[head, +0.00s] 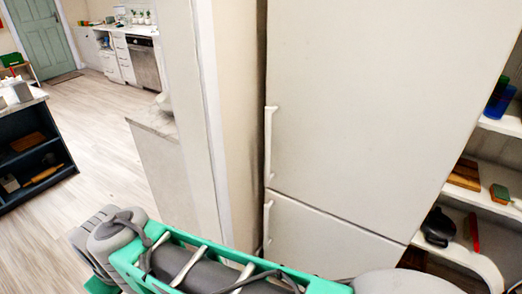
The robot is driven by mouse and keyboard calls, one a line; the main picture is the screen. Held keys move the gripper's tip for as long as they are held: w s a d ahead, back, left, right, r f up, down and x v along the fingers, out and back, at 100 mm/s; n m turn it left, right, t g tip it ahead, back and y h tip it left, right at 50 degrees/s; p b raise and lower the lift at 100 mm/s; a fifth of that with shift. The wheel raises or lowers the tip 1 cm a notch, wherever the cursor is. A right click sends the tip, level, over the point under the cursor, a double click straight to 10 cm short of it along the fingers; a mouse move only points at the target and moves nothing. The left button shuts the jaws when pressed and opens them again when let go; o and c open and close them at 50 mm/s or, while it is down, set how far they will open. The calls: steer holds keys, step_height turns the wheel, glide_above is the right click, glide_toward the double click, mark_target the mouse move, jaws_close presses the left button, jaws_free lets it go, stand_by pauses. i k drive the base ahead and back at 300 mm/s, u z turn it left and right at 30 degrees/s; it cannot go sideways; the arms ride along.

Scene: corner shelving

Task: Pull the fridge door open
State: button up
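The white fridge stands upright in the middle of the head view. Its tall upper door (375,105) is shut, with a vertical white handle (269,146) at its lower left edge. A shorter lower door (325,245) has its own white handle (267,226) just below. My arm crosses the bottom of the view in front of the lower door, below the upper handle. My gripper's fingers do not show, so I cannot tell whether they are open or shut.
A wall end (215,110) stands close at the fridge's left. White corner shelves (495,165) with a dark pot (438,228) and blue cups (499,100) are at the right. A dark shelf unit (30,150) is at far left. Wooden floor (100,130) between is clear.

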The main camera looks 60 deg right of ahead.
mark_target(372, 106)
steer(key=k, duration=0.5)
steer(key=z, duration=0.75)
steer(key=i, duration=0.5)
